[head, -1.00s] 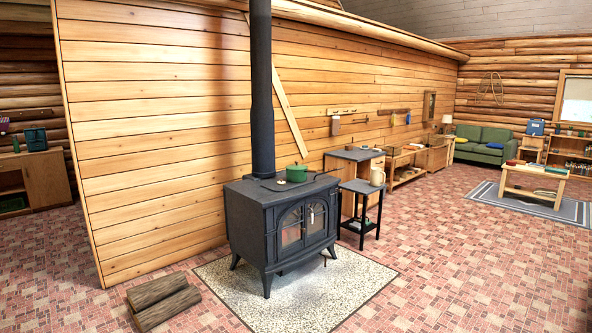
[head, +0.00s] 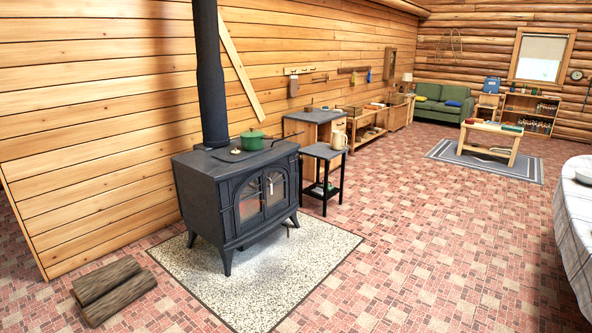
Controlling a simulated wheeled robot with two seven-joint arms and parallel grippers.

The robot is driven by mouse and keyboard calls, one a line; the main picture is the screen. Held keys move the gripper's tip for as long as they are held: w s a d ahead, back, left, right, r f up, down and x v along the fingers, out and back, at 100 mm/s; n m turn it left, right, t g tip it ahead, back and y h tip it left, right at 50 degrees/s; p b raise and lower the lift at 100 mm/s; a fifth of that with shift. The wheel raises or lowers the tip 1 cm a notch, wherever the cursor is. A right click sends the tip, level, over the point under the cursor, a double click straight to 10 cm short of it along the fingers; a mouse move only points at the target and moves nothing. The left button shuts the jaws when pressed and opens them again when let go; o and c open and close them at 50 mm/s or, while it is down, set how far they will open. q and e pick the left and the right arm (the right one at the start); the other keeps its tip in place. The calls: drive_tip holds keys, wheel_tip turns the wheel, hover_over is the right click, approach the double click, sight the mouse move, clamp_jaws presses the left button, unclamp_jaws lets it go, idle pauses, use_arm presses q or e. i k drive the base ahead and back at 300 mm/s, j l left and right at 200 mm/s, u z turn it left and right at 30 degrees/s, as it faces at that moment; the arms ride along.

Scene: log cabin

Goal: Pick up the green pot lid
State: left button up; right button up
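A green pot (head: 252,143) stands on top of the black wood stove (head: 236,190), toward its back right. The green lid (head: 252,134) sits on the pot, with a small knob on top. A dark handle sticks out to the right of the pot. Neither of my grippers shows in the head view.
The stove stands on a speckled floor pad (head: 250,275), its pipe rising beside the wooden wall. Two logs (head: 112,290) lie at the lower left. A cloth-covered table (head: 575,215) is at the right edge. Brick floor in front is clear.

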sight(249, 134)
drive_tip(key=i+u, duration=0.15)
drive_tip(key=i, duration=2.25)
drive_tip(key=i+l+u, duration=0.2)
drive_tip(key=i+u, duration=0.3)
drive_tip(key=i, duration=0.15)
drive_tip(key=i+l+u, duration=0.45)
drive_tip(key=i, duration=0.15)
drive_tip(key=i+l+u, duration=0.75)
drive_tip(key=l+u, duration=0.25)
drive_tip(key=l, duration=0.15)
drive_tip(key=i+l+u, duration=0.2)
drive_tip(key=l, duration=0.2)
drive_tip(key=i+l+u, duration=0.1)
drive_tip(key=l+u, duration=0.4)
drive_tip(key=l, duration=0.25)
